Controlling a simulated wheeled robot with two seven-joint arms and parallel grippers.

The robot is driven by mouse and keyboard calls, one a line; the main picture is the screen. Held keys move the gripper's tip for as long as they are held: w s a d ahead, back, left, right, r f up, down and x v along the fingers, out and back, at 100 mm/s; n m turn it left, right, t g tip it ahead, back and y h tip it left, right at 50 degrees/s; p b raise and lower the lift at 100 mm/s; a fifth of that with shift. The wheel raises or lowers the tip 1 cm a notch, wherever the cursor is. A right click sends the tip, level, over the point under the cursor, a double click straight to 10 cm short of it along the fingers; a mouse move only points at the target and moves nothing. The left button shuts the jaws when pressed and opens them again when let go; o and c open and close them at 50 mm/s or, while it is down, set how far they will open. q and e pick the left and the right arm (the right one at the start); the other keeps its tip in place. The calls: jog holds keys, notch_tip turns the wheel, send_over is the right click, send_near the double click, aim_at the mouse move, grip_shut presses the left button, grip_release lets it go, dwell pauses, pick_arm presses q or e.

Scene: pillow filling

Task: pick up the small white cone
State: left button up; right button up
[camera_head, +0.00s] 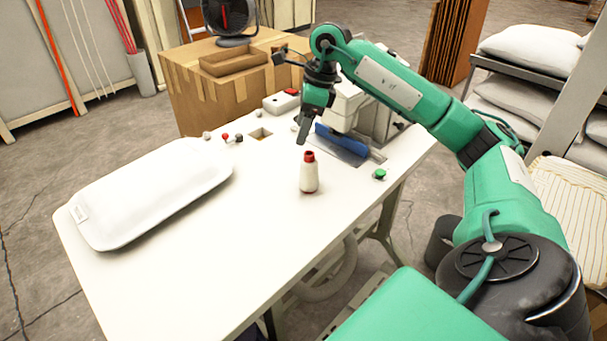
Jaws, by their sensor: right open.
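The small white cone (309,177) stands upright on the white table (190,275), right of the table's middle. It has a red top and a thin red edge at its base. My right gripper (302,137) hangs above and slightly behind the cone, with its fingers pointing down. It is apart from the cone and holds nothing that I can see. From this side the fingers overlap, so the gap between them is hard to see. My left gripper is not in view.
A white pillow (150,195) lies on the table's left half. A sewing machine (345,105) with a blue plate (341,141) stands behind the cone. A green button (379,174) is to the right. A cardboard box (215,95) stands behind the table. The table's front is clear.

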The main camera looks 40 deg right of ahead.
aim_at(310, 153)
jog(key=s+d+h, duration=0.1)
jog(key=d+h, duration=0.1)
jog(key=d, duration=0.2)
jog(key=shift+m+g, duration=0.3)
jog(key=f, duration=0.4)
jog(key=f+p, duration=0.1)
jog(key=f, duration=0.1)
jog(key=shift+w+a+f, duration=0.25)
jog(key=shift+w+f, duration=0.1)
jog(key=shift+w, duration=0.05)
jog(key=shift+a+f, duration=0.2)
jog(key=shift+f, duration=0.25)
jog(key=f, duration=0.1)
jog(key=f+p, duration=0.1)
jog(key=f, duration=0.1)
jog(key=shift+w+a+f+p, duration=0.3)
jog(key=shift+w+a+p, duration=0.1)
jog(key=shift+f, duration=0.45)
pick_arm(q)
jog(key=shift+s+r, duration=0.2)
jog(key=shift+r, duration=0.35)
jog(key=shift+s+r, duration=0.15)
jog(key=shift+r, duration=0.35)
pick_arm(e)
jog(key=shift+c, duration=0.3)
jog(key=c, duration=1.1)
